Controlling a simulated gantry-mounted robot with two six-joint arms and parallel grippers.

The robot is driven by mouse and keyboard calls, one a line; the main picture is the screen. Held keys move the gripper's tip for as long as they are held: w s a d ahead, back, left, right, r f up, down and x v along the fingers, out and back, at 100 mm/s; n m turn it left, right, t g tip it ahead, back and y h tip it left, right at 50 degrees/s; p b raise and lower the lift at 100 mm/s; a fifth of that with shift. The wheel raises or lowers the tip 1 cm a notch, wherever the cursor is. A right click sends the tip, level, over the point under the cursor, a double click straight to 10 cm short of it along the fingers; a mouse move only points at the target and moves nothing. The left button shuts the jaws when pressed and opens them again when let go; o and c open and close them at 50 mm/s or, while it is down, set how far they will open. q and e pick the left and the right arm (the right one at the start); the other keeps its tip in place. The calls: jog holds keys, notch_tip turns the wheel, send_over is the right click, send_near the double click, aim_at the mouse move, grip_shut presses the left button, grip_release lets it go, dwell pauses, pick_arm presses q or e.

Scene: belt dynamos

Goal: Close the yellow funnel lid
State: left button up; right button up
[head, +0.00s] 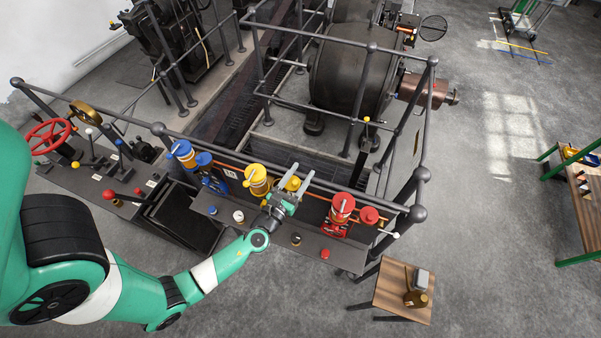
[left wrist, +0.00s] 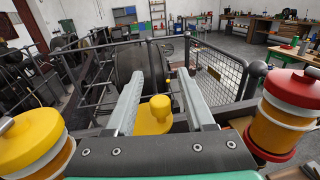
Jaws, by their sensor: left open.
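The yellow funnel lid (head: 292,183) is on the bench beside the yellow oil cup (head: 257,178). In the left wrist view the lid shows as a flat yellow piece with a round knob (left wrist: 157,113). I cannot tell how far open the lid stands, and the funnel under it is hidden. My left gripper (head: 302,173) is open, with its two grey fingers reaching past the lid. In the left wrist view the knob appears between the fingers (left wrist: 159,75), apart from both. My right gripper is not in view.
The yellow oil cup (left wrist: 38,148) is close on the left and a red oil cup (left wrist: 285,112) on the right. A blue oil cup (head: 183,152) stands farther left. Grey railings (head: 330,183) run just behind the bench. A small wooden table (head: 385,290) stands at lower right.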

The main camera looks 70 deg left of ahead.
pick_arm(q)
jog(key=shift+a, duration=0.1)
grip_shut()
dwell(0.3)
jog(key=shift+s+f+m+t+h+b, duration=0.1)
jog(key=shift+f+m+t+h+b, duration=0.2)
jog(key=shift+b, duration=0.55)
jog(key=m+h+b, duration=0.1)
jog(key=m+t+h+b, duration=0.1)
jog(key=h+b, duration=0.1)
jog(key=s+d+m+t+h+b, duration=0.1)
jog(key=b, duration=0.1)
jog(key=shift+s+d+r+m+t+h+b, duration=0.15)
jog(key=shift+m+t+h+b, duration=0.25)
jog(key=shift+m+h+b, duration=0.5)
jog(key=shift+s+d+r+m+h+b, duration=0.15)
jog(key=shift+m+h, duration=0.1)
jog(key=shift+h, duration=0.35)
jog(key=shift+s+d+f+m+h+b, duration=0.15)
jog(key=shift+m+h, duration=0.1)
jog(key=shift+h, duration=0.35)
jog(key=shift+r, duration=0.1)
